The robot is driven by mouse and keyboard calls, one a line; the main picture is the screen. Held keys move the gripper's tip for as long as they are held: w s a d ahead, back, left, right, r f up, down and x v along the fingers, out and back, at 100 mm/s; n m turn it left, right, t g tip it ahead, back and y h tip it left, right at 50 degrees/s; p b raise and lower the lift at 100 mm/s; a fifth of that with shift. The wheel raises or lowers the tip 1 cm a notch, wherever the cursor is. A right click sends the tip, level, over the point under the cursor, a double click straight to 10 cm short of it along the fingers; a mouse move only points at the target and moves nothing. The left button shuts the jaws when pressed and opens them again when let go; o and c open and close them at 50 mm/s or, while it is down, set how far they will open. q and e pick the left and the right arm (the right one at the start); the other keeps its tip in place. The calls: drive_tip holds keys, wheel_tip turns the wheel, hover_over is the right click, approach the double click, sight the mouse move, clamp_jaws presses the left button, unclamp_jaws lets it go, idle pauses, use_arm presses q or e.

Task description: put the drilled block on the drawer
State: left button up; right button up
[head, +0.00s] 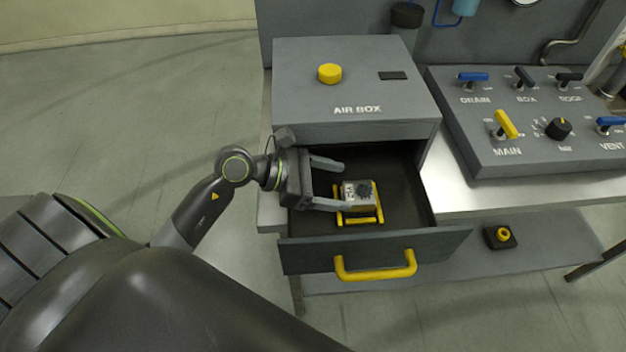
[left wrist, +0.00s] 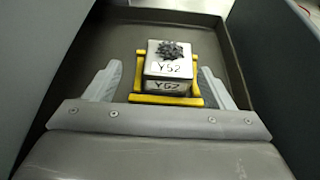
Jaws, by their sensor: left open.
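The drawer (head: 405,190) of the grey AIR BOX is pulled out, with a yellow handle (head: 376,266) on its front. A small pale block (head: 349,190) with a dark knob-like piece on top sits in a yellow frame (head: 376,217) on the drawer floor. In the left wrist view the block (left wrist: 168,68) is marked YG2 and stands upright; I cannot make out a drilled hole. My left gripper (head: 335,184) is open over the drawer, its fingers pointing at the block. In the left wrist view the fingers (left wrist: 165,88) lie either side of the block, apart from it.
The AIR BOX (head: 300,90) top carries a yellow button (head: 329,73). A valve panel (head: 530,150) with several levers stands to the right on a metal bench (head: 470,200). A yellow-and-black button (head: 501,236) sits on the lower shelf. Open floor lies to the left.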

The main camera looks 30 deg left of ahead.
use_arm(q)
drive_tip(key=shift+b+v, duration=0.3)
drive_tip(key=shift+v, duration=1.95)
